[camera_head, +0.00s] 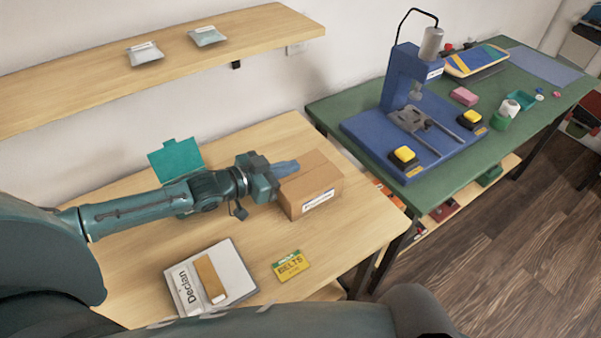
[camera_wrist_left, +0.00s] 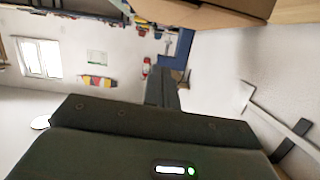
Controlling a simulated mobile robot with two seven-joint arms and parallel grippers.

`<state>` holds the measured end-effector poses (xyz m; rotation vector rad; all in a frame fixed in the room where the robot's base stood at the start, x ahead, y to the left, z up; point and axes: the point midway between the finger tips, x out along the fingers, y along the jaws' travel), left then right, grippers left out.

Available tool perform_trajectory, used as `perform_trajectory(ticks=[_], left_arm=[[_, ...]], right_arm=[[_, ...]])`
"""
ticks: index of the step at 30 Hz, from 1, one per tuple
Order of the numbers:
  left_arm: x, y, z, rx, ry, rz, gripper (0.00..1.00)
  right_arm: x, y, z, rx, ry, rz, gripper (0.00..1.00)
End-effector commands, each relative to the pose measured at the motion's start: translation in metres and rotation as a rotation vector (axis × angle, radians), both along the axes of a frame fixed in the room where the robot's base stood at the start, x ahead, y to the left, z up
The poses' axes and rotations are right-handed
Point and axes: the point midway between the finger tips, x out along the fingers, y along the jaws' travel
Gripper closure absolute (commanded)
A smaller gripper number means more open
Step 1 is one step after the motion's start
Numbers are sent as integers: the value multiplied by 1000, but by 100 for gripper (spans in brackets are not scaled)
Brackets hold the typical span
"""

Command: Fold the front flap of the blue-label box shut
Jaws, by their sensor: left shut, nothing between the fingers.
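The brown cardboard box (camera_head: 312,193) stands on the wooden table, with a white and blue label on its side facing the camera. Its top looks mostly flat and covered; I cannot tell exactly how the front flap lies. The box also shows in the left wrist view (camera_wrist_left: 205,12), cut off by the top edge. My left gripper (camera_head: 294,166) is shut and empty, its fingers at the back left of the box top. Whether they touch the cardboard is unclear. The shut fingers also show in the left wrist view (camera_wrist_left: 165,88). My right gripper is out of view.
A teal open-lidded item (camera_head: 176,158) stands behind my left forearm. A white "Declan" box (camera_head: 236,271) with a brown piece on it and a yellow BELTS packet (camera_head: 289,265) lie in front. A blue press (camera_head: 400,90) stands on the green table (camera_head: 345,108) at right.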

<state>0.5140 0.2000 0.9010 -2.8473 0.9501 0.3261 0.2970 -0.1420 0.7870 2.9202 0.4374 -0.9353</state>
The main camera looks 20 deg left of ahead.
Motion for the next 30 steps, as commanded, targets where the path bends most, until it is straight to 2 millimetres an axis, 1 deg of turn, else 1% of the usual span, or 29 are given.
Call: perform_trajectory(ticks=[1, 5, 6, 9, 13, 17, 26, 30], left_arm=[[11, -8, -1, -1, -3, 0, 100], [31, -23, -7, 0, -3, -2, 100], [31, -23, -17, 2, 3, 0, 100], [29, -21, -33, 3, 4, 0, 100], [30, -21, -44, 2, 2, 0, 100], [30, -20, -49, 1, 0, 0, 100], [30, -20, -50, 1, 0, 0, 100], [30, -19, -61, 3, 0, 0, 100]], right_arm=[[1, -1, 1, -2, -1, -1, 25], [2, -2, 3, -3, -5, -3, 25], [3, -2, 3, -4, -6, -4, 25], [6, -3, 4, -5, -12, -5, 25], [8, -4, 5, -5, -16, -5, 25], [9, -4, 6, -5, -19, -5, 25], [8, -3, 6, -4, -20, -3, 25], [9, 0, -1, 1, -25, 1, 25]])
